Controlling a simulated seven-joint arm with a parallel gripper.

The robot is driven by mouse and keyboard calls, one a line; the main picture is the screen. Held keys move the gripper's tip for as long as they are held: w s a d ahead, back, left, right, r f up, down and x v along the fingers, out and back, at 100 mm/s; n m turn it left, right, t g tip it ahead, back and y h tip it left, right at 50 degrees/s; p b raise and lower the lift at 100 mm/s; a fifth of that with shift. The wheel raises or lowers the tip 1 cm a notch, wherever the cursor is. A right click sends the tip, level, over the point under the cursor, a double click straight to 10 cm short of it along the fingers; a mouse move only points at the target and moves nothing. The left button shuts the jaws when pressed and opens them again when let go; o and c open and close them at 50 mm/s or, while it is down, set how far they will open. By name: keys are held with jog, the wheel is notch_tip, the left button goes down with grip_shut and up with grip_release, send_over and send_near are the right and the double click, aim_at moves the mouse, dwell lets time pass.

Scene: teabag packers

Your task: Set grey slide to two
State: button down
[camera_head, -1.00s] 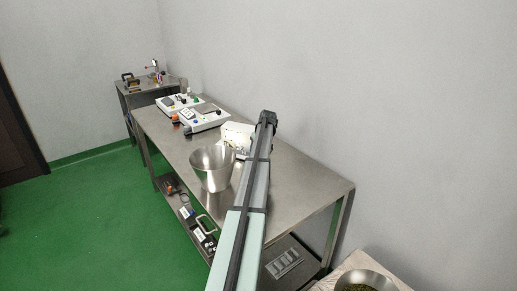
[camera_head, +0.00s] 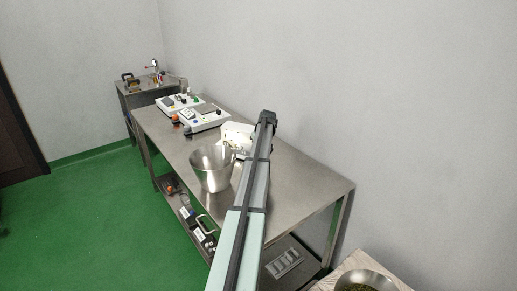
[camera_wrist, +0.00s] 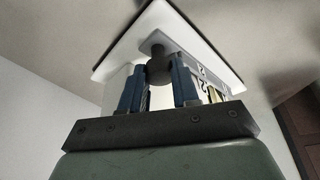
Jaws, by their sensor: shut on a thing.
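A white box-shaped device (camera_head: 238,132) stands on the steel table, partly hidden by my arm in the head view. In the wrist view the white device (camera_wrist: 205,45) fills the upper middle. A grey slide with a dark round knob (camera_wrist: 159,70) sticks out of it. My gripper (camera_wrist: 157,75) has its blue fingers on either side of this knob and is shut on it. Black number marks (camera_wrist: 201,72), one reading like a 2, show beside the right finger. Which mark the slide stands at is too hard to tell. The head view does not show the fingers.
A steel bucket (camera_head: 212,168) stands on the table just left of my arm. Two white devices (camera_head: 203,117) with knobs stand farther back on the steel table (camera_head: 305,185). A wall runs along the right side. A bowl (camera_head: 364,280) sits at the lower right.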

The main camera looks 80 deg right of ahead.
aim_at(241, 143)
jog(key=w, duration=0.3)
jog(key=w+d, duration=0.1)
jog(key=w, duration=0.2)
jog(key=w+d, duration=0.1)
jog(key=w, duration=0.2)
jog(key=shift+d, duration=0.25)
jog(key=c, duration=0.8)
grip_release()
jog(key=shift+r, duration=0.1)
jog(key=v, duration=1.3)
jog(key=shift+s+a+r, duration=0.1)
jog(key=shift+r, duration=0.25)
